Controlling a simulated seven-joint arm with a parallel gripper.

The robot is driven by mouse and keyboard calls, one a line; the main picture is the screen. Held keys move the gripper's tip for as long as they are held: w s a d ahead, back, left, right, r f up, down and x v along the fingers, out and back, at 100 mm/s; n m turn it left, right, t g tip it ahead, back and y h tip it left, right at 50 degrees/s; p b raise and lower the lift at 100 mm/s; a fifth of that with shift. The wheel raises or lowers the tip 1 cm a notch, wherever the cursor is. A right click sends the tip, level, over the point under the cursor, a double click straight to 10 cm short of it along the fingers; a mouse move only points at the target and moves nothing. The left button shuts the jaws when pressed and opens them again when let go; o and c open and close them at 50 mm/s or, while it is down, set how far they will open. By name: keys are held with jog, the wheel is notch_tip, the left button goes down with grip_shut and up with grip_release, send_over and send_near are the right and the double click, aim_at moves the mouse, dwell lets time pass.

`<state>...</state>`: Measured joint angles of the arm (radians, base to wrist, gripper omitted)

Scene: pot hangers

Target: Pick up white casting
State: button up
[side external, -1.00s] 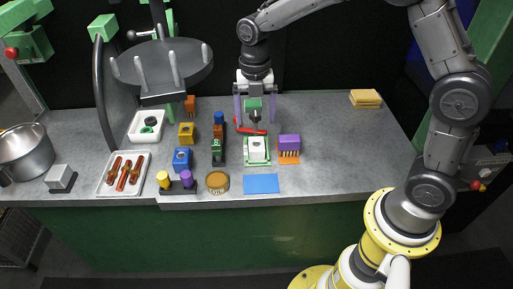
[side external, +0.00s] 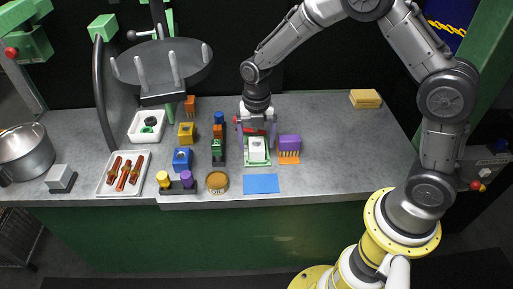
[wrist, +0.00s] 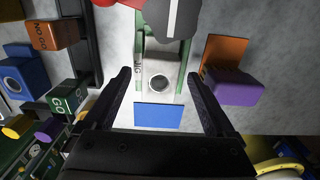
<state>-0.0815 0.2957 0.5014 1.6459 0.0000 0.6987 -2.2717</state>
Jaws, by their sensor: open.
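The white casting (side external: 257,146) is a pale block with a round hole in its top. It sits in a green jig (side external: 258,163) marked "JIG" in the wrist view. The casting also shows in the wrist view (wrist: 160,72), partly covered at its far end by a dark grey part with a white line. In the wrist view the two fingers of my gripper (wrist: 159,76) are spread wider than the casting.
A dark rack with orange and green GO/NO GO blocks (side external: 218,145) stands close left. A blue pad (side external: 261,184) lies in front. A red handle (side external: 256,130) is just behind.

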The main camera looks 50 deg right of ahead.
jog(key=shift+r, duration=0.1)
grip_shut()
dwell(0.4)
